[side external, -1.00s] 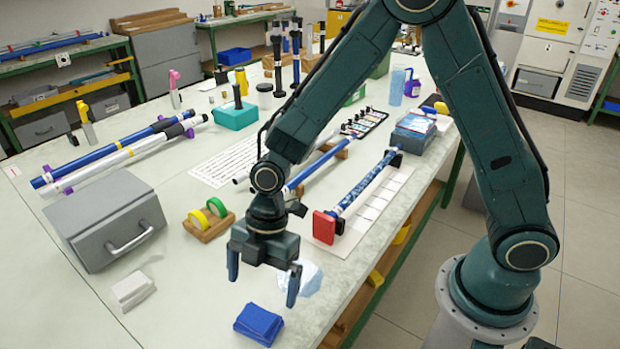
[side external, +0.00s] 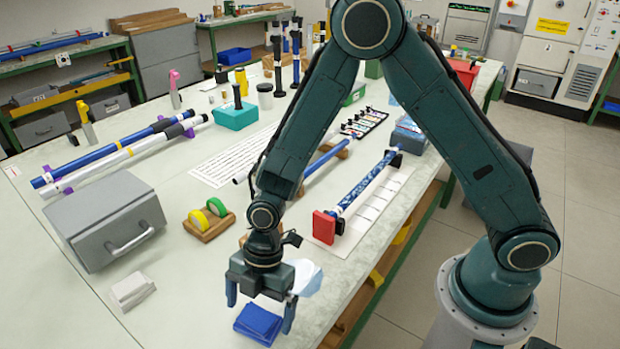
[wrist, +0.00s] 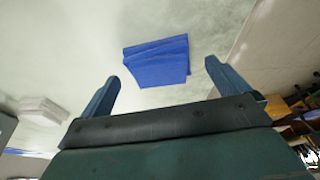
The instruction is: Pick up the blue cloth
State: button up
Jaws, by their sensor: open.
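The blue cloth (side external: 258,324) is a folded stack lying flat on the table near its front edge. It also shows in the wrist view (wrist: 157,61), between and beyond my two fingertips. My gripper (side external: 260,312) is open and empty, with its fingers pointing down close to the cloth. In the side view the right finger overlaps the cloth's right edge. In the wrist view the fingers of my gripper (wrist: 161,80) stand wide apart, one to each side of the cloth. I cannot tell the exact height above it.
A folded white cloth (side external: 132,290) lies to the left. A grey box with a handle (side external: 108,222) and a wooden holder with tape rolls (side external: 209,225) stand behind. A red-ended blue rod (side external: 360,190) lies on the right.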

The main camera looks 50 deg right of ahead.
jog(key=shift+x, duration=0.95)
jog(key=c, duration=1)
